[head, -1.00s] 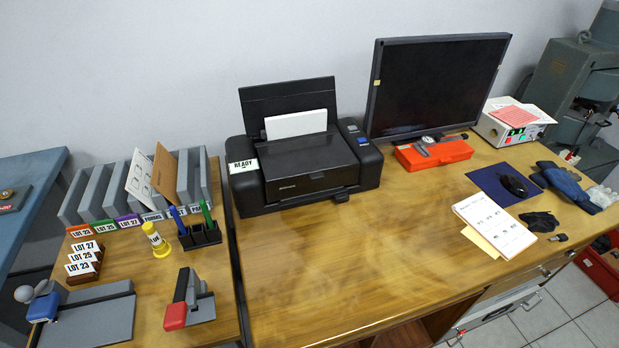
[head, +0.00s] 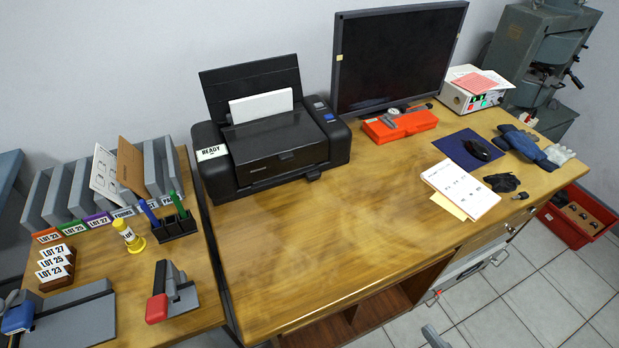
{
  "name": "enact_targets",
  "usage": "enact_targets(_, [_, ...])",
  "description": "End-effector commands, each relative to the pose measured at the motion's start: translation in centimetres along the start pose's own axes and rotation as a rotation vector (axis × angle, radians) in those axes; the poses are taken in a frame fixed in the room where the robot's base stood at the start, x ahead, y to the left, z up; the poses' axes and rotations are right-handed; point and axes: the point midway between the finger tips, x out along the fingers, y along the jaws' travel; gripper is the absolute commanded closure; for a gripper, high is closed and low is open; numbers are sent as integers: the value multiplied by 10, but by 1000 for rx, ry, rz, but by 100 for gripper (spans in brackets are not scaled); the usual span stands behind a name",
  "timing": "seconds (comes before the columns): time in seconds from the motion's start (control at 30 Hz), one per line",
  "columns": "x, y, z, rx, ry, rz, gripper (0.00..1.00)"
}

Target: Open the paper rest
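The black printer (head: 262,178) stands at the back left of the wooden desk, with a READY label on its left front. Its rear support panel (head: 252,80) is tilted up, and white paper (head: 261,106) leans against it. The front panel (head: 270,165) looks shut. A small dark tab (head: 313,174) sticks out low at the front right. I cannot tell which part is the paper rest. No gripper fingers show. A small grey piece (head: 434,338) cuts the bottom edge, and I cannot tell whether it is part of my arm.
The desk (head: 300,245) is clear in front of the printer. A monitor (head: 395,60) and an orange case (head: 400,126) stand right of it. A pen holder (head: 178,228) and a file rack (head: 65,192) stand on the side table to the left. Paper sheets (head: 462,188) lie at the right.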

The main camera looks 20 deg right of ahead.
Motion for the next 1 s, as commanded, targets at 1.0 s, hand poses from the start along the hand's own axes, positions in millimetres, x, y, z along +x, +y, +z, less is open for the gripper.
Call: enact_targets(1.0, [390, 92, -26, 37, 13, 96, 38])
